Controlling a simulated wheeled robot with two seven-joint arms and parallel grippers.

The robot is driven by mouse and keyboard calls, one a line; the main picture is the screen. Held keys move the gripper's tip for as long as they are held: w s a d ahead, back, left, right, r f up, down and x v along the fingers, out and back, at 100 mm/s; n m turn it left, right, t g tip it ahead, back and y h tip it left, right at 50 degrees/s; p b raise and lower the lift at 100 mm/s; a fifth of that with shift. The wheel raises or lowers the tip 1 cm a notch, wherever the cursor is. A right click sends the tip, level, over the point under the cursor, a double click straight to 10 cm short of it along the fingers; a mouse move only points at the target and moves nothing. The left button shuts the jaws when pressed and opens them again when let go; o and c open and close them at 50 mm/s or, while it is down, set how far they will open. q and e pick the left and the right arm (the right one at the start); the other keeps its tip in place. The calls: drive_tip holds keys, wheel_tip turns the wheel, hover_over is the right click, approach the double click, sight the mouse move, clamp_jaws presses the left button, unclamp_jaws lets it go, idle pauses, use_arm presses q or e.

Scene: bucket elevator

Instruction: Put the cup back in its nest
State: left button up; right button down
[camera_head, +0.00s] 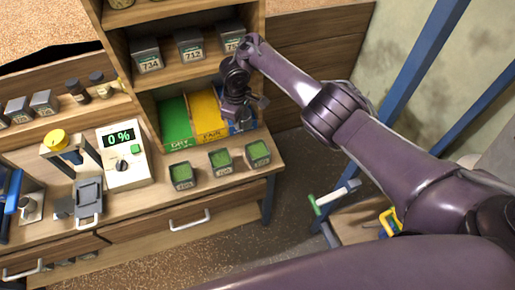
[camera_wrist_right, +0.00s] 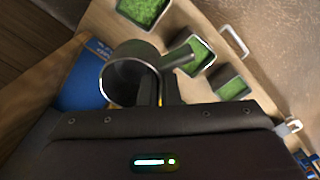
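A round metal cup (camera_wrist_right: 127,78) with a straight handle shows in the right wrist view, its open mouth facing the camera. My right gripper (camera_wrist_right: 168,90) is shut on the handle, close beside the cup's wall. In the head view my right gripper (camera_head: 243,108) is over the right end of the bench, in front of the coloured bins and below the shelf with labelled tins. The cup is small and dark there and hard to make out. I cannot tell for sure which spot is the nest. My left gripper is not in view.
Green (camera_head: 174,122) and yellow (camera_head: 207,115) bins stand behind the gripper. Several square tins of green material, one here (camera_head: 221,161), line the bench front. A meter (camera_head: 122,157) reading 0 %, a yellow-topped stand (camera_head: 55,141) and a grey device (camera_head: 88,198) are left.

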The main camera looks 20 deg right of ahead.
drive_tip(key=shift+r, duration=1.3)
